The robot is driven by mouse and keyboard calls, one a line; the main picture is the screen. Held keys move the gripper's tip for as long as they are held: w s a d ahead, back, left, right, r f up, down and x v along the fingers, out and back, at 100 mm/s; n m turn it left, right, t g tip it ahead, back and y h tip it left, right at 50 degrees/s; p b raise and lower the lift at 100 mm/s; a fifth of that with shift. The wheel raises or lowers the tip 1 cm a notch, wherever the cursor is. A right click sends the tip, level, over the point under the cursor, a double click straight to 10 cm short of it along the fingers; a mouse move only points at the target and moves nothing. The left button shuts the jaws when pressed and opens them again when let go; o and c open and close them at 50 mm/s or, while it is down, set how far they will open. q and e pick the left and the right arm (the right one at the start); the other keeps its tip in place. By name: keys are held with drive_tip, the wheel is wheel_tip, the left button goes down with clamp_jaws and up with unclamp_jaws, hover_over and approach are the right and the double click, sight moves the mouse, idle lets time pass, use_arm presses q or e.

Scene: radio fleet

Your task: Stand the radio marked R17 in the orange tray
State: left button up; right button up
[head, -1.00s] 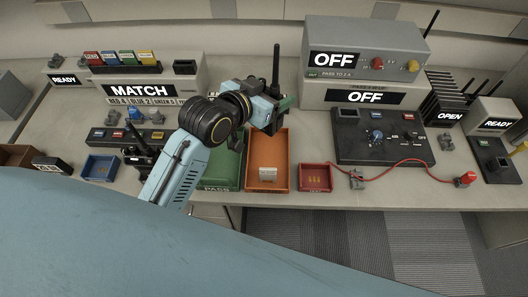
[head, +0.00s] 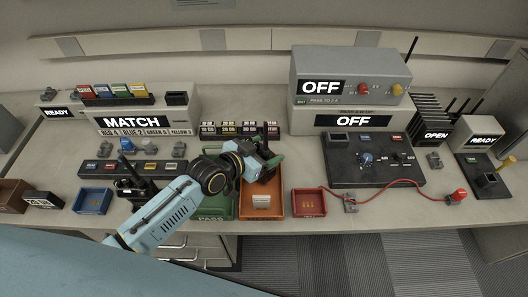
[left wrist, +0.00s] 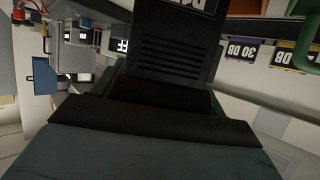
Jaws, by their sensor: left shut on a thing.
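My left gripper (head: 262,160) is shut on a black radio. The radio (left wrist: 170,45) fills the upper middle of the left wrist view, with a grille of slots and a white label cut off at the top edge, so its number cannot be read. In the head view the gripper largely hides the radio. The gripper is over the back part of the orange tray (head: 260,215). A small pale card (head: 261,200) is in the tray's front part. Whether the radio touches the tray floor cannot be told. My right gripper is not in view.
The green PASS tray (head: 214,217) adjoins on the left, partly under my arm. A red tray (head: 307,210) stands to the right. Labelled blocks (head: 238,128) stand behind. Another black radio (head: 132,190) stands at left near a blue tray (head: 92,207).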

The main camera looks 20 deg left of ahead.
use_arm(q)
drive_tip(key=shift+f, duration=0.15)
drive_tip(key=shift+f, duration=0.1)
drive_tip(key=o, duration=1.2)
drive_tip(key=shift+o, duration=0.2)
drive_tip(key=shift+f, duration=0.1)
drive_tip(key=shift+s+a+r, duration=0.1)
drive_tip(key=shift+r, duration=0.15)
drive_tip(key=p+v, duration=0.1)
drive_tip(key=v, duration=1)
drive_tip(key=shift+s+a, duration=0.2)
drive_tip(key=shift+s, duration=0.1)
drive_tip(key=shift+r, duration=0.1)
